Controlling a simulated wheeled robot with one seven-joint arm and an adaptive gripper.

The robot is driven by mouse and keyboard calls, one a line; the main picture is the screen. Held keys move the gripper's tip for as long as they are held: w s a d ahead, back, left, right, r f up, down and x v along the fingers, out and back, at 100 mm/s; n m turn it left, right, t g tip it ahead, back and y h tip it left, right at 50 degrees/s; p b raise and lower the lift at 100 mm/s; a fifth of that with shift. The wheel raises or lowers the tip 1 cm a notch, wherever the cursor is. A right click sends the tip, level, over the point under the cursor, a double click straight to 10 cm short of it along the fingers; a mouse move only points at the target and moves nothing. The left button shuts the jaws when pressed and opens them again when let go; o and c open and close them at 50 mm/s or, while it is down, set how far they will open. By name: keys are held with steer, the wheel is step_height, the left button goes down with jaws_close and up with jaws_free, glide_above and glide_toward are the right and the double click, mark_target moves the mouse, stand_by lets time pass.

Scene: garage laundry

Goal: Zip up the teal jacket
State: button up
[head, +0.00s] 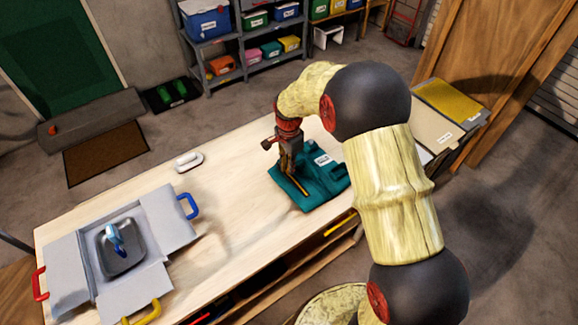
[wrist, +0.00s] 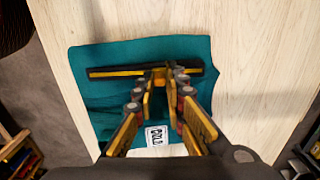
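The teal jacket (head: 318,192) lies flat on the wooden table; it also shows in the wrist view (wrist: 110,62). A white label (wrist: 154,137) is on the cloth. My gripper (head: 291,175) points down over the jacket at the zip. In the wrist view its fingertips (wrist: 160,88) are on either side of the yellow tab, with a small gap between them. Whether they press on the tab is unclear.
A grey open-flapped box (head: 165,215) with coloured handles stands at the table's left, holding a metal tin (head: 121,258) and a blue item. A white object (head: 189,161) lies near the back edge. Folders (head: 430,128) lie right of my arm. The table's middle (head: 225,215) is clear.

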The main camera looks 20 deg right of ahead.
jaws_close()
stand_by(0.4)
steer(key=shift+w+a+p, duration=0.2)
steer(key=shift+w+a, duration=0.1)
steer(key=shift+w, duration=0.6)
steer(key=shift+w+a+p, duration=0.2)
steer(key=shift+w+a, duration=0.05)
steer(key=shift+w, duration=0.7)
steer(key=shift+w+a+p, duration=0.2)
steer(key=shift+w+a, duration=0.1)
steer(key=shift+w, duration=0.6)
steer(key=o, duration=0.6)
jaws_free()
step_height(320, 180, up, 12)
steer(key=shift+f, duration=0.1)
